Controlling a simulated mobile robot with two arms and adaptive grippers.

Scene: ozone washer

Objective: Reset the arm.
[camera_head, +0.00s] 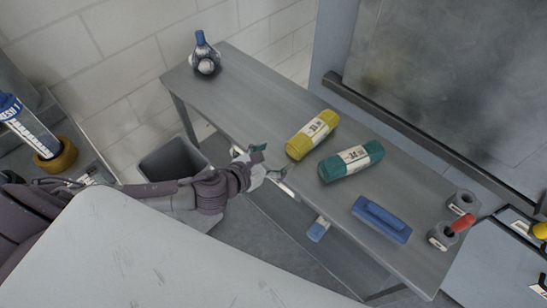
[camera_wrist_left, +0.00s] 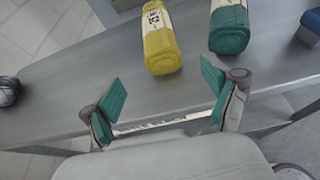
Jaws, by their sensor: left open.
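My left arm (camera_head: 210,190) reaches in from the left of the head view. My left gripper (camera_head: 262,165) is at the near edge of the grey table. In the left wrist view the left gripper (camera_wrist_left: 160,100) is open and empty, its green fingertips wide apart. A yellow roll (camera_wrist_left: 162,45) and a green roll (camera_wrist_left: 229,28) lie beyond the fingertips, apart from them. My right gripper is not in view.
A grey bin (camera_head: 172,160) stands below. A large pale surface (camera_head: 130,250) fills the front.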

